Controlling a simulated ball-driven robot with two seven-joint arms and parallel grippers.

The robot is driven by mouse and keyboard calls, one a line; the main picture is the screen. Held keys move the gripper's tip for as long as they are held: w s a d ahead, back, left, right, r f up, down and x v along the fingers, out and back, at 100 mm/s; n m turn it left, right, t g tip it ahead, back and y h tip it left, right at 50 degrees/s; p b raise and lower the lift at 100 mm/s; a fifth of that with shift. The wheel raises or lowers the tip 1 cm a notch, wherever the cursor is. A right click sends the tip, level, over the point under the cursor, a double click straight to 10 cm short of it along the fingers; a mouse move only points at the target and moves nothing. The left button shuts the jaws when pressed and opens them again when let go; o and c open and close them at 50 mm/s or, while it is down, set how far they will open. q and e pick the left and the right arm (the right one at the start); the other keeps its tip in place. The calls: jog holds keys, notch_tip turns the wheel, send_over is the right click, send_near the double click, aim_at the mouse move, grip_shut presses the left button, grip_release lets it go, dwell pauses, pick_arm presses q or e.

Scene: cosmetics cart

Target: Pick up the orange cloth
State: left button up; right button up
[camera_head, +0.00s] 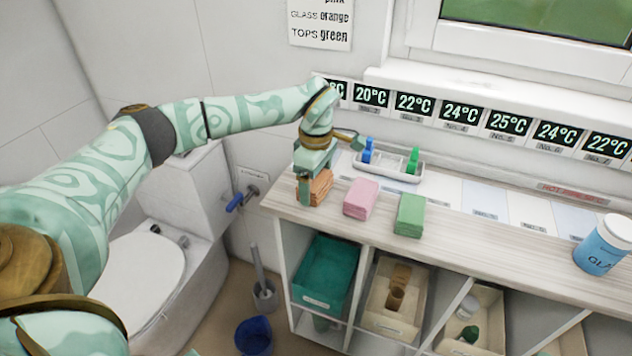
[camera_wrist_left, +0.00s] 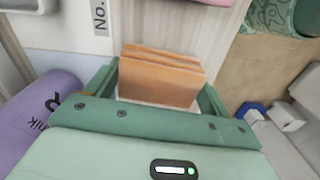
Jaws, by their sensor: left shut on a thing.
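The orange cloth (camera_head: 320,187) is a folded block at the left end of the wooden counter (camera_head: 455,249). My left gripper (camera_head: 316,190) points down over it and is shut on it. In the left wrist view the cloth (camera_wrist_left: 160,78) sits between the two green fingers (camera_wrist_left: 160,92). I cannot tell whether the cloth is touching the counter or slightly above it. A pink cloth (camera_head: 361,198) and a green cloth (camera_head: 409,215) lie to its right on the counter. My right gripper is not in view.
A white tray (camera_head: 390,168) with blue and green items stands behind the cloths. A blue jar (camera_head: 598,250) stands at the far right. Bins (camera_head: 325,277) fill the shelves below. A toilet (camera_head: 140,272), a blue bucket (camera_head: 253,335) and a brush (camera_head: 262,285) are at the left.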

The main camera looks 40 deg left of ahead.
aim_at(316, 179)
pick_arm(q)
jog(key=shift+r, duration=0.5)
notch_tip(316, 179, up, 3)
jog(key=shift+r+p, duration=0.1)
jog(key=shift+p, duration=0.8)
jog(key=s+d+r+p, duration=0.4)
jog(key=s+d+r, duration=0.3)
jog(key=s, duration=0.4)
jog(key=shift+s+d+r, duration=0.35)
jog(key=shift+r, duration=0.55)
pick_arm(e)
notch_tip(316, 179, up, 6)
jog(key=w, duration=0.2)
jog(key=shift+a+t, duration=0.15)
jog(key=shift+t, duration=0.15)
pick_arm(q)
jog(key=shift+o, duration=0.4)
